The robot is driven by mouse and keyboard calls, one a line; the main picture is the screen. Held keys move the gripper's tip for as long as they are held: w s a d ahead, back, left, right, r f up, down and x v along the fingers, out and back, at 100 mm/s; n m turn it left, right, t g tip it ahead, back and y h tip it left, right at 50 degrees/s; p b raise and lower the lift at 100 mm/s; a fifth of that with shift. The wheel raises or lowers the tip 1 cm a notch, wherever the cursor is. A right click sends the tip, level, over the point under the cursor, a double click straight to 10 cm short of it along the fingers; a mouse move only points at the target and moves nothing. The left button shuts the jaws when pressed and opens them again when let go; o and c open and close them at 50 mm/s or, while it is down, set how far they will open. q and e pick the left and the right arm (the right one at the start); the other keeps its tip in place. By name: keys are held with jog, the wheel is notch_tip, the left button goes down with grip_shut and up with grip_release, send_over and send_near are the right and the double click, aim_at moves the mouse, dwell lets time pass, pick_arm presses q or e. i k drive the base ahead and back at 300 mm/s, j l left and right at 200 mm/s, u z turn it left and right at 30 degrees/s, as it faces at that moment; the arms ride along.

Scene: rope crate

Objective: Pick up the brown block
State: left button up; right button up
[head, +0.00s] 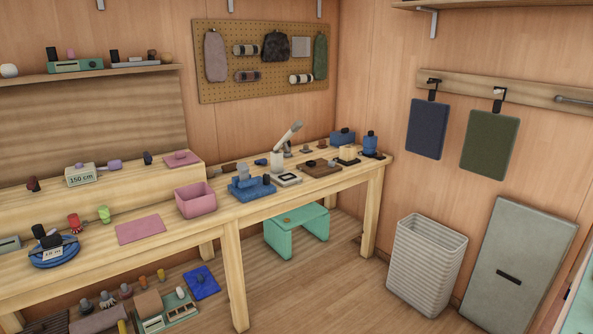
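A brown block-like piece (148,303) sits low under the workbench at the left, among small tools and beside a green-and-white tray. A flat brown wooden piece (318,169) with dark parts on it lies on the bench top toward the far right end. I cannot tell from this view which of these is the brown block. Neither of my grippers is in view.
The wooden workbench (275,207) runs along the wall, holding a pink bin (195,201), a blue clamp-like tool (250,185) and a blue coil (53,250). A green stool (296,231) stands beneath. A pale crate (427,265) stands right; the floor between is clear.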

aim_at(321, 143)
jog(key=i+z, duration=0.1)
jog(key=i, duration=0.5)
jog(key=i+j, duration=0.1)
jog(key=i, duration=0.5)
jog(key=i+j+z, duration=0.15)
jog(key=i, duration=0.45)
jog(key=i+j, duration=0.1)
jog(key=i, duration=0.5)
jog(key=l+u, duration=0.2)
jog(key=u, duration=0.15)
jog(key=l+u, duration=0.2)
jog(key=u, duration=0.2)
jog(key=l+u, duration=0.2)
jog(key=u, duration=0.15)
